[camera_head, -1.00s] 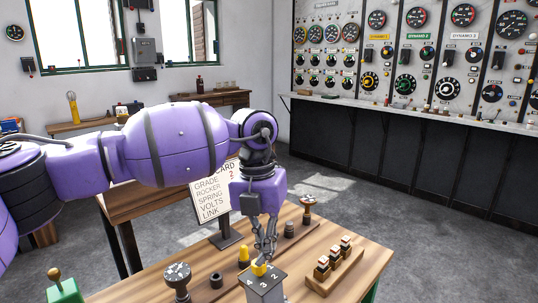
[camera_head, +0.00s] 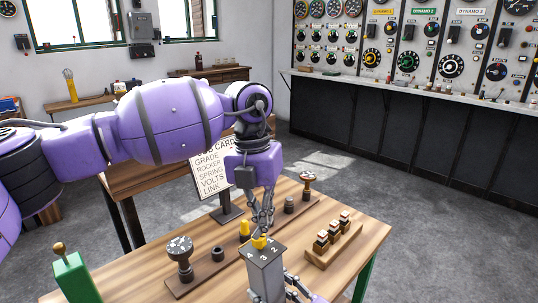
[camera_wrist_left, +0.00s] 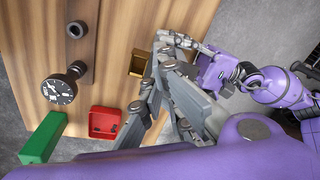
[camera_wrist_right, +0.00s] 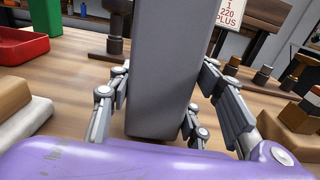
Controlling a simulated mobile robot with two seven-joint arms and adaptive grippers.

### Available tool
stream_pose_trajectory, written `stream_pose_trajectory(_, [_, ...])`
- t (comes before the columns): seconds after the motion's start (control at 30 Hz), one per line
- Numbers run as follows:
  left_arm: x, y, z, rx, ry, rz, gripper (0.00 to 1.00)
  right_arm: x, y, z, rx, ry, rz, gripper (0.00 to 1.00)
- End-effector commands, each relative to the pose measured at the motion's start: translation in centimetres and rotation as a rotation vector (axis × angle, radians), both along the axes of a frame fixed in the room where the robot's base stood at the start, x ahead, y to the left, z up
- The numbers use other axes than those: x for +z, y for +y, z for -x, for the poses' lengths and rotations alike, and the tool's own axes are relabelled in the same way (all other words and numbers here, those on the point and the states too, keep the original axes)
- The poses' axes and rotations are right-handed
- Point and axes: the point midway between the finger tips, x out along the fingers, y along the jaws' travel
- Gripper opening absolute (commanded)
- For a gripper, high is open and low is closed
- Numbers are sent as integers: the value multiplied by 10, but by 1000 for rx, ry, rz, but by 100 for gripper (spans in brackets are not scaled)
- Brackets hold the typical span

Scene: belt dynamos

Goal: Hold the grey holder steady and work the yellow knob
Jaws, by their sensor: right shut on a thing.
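The grey holder (camera_head: 266,278) is an upright box with numbers on its top face. The yellow knob (camera_head: 259,242) sits on that top. My left gripper (camera_head: 262,226) points down right at the knob, fingers close together; whether they grip it is hidden. In the left wrist view its fingers (camera_wrist_left: 165,75) hide the knob. My right gripper (camera_head: 292,284) is low beside the holder's right side. In the right wrist view its fingers (camera_wrist_right: 160,95) stand on both sides of the grey holder (camera_wrist_right: 165,60), shut on it.
A board with dark sockets and a dial post (camera_head: 180,250) lies left of the holder. A wooden rack of blocks (camera_head: 334,240) is to the right. A green block (camera_head: 75,278) stands at the front left. A red tray (camera_wrist_left: 105,121) shows in the left wrist view. A card stand (camera_head: 228,210) is behind.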

Motion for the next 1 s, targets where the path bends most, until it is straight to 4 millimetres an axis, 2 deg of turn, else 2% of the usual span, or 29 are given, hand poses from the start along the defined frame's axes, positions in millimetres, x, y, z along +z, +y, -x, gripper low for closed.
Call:
stream_pose_trajectory(0.03, [-4,5,2,0,10,-10,0,0,-6,-5,-18,4,-2,2])
stream_pose_trajectory(0.67, [-5,9,2,1,10,-13,0,-1,-7,-5,-18,5,-2,2])
stream_pose_trajectory(1.0, [-3,10,-8,2,6,-12,0,-1,-7,-4,-18,3,0,1])
